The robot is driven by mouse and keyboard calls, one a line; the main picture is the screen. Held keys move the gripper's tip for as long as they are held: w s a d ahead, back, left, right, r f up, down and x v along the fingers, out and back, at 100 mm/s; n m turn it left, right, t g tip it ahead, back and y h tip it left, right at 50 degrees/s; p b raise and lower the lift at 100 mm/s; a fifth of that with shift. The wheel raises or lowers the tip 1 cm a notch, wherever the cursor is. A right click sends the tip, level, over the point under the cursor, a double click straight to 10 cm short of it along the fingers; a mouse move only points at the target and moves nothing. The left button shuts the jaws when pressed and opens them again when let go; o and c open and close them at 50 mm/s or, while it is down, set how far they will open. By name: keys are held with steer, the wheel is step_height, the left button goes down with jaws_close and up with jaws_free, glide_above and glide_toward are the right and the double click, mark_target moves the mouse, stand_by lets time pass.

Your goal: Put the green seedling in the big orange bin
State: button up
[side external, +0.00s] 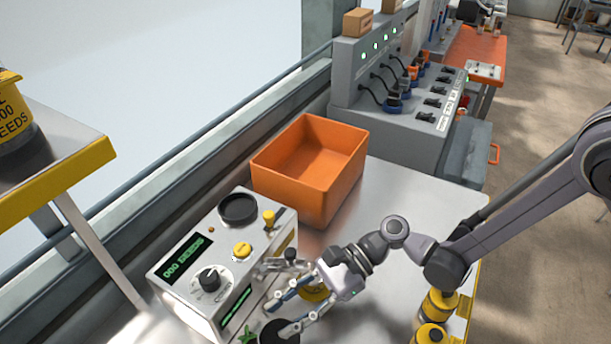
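The big orange bin (288,194) stands on the metal bench behind the seeder box, and its visible inside is empty. A small bit of green, apparently the green seedling (247,336), shows at the bottom edge of the side external view, beside the seeder. Its lower part is cut off by the frame. My gripper (272,302) is low beside the seeder's front, above and slightly right of the green. Its fingers are spread apart, with nothing visible held between them.
The white seeder box (213,262) with knobs stands left of my gripper. A black round thing (279,331) and a yellow one (316,292) lie under the fingers. Yellow-and-black jars (437,306) stand right. Bare bench (405,190) lies right of the bin.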

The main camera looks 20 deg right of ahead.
mark_target(249, 339)
steer(key=shift+x, duration=3.25)
steer(key=c, duration=0.7)
steer(key=shift+r, duration=0.1)
